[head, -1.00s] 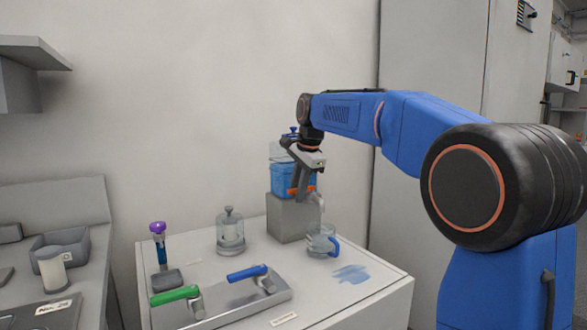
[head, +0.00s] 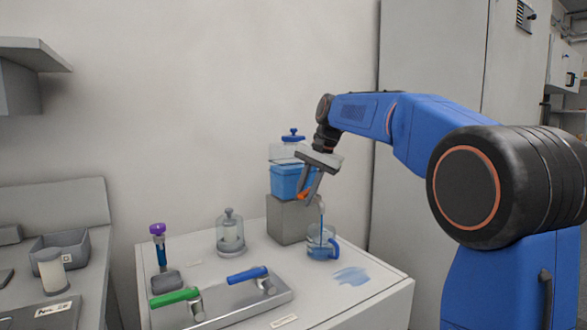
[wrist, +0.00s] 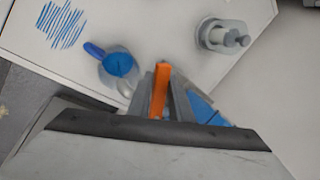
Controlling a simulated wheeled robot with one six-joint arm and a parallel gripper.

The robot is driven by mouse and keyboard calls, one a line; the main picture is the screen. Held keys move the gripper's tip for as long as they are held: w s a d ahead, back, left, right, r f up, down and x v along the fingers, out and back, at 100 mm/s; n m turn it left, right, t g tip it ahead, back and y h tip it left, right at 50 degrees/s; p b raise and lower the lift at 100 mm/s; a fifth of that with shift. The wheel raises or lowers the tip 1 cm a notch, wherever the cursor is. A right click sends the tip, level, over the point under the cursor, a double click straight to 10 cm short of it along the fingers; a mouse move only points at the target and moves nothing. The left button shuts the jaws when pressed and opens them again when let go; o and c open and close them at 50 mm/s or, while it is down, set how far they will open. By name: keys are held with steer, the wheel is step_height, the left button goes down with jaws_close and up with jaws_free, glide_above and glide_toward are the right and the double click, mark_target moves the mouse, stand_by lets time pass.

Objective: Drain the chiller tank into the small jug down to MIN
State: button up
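The chiller tank (head: 290,181) is a clear box of blue liquid with a blue-knobbed lid, standing on a grey block. Its liquid surface shows below the lid; I cannot read a MIN mark. My gripper (head: 308,196) is at the tank's front right, with its fingers closed around the orange tap lever (wrist: 160,88). A thin stream (head: 322,210) falls into the small jug (head: 322,244). The jug is clear with a blue handle, stands on the bench below the tap and holds blue liquid. It also shows in the wrist view (wrist: 117,66).
A clear lidded vessel (head: 230,234) stands left of the block. A purple-topped blue tube (head: 160,248) stands at left. A blue scribbled patch (head: 351,275) marks the bench right of the jug.

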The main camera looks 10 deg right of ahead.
steer(key=shift+s+d+n+g+y, duration=0.15)
steer(key=shift+d+n+g, duration=0.2)
steer(key=shift+n, duration=0.6)
steer(key=shift+s+d+n+g+y, duration=0.25)
steer(key=shift+d+n, duration=0.15)
steer(key=shift+n, duration=0.5)
steer(key=shift+s+d+n+g+y, duration=0.1)
steer(key=shift+d+n+g, duration=0.25)
steer(key=shift+n, duration=0.6)
steer(key=shift+d, duration=0.1)
steer(key=shift+d+n, duration=0.1)
steer(key=shift+n, duration=0.2)
steer(key=shift+d, duration=0.15)
stand_by(2.5)
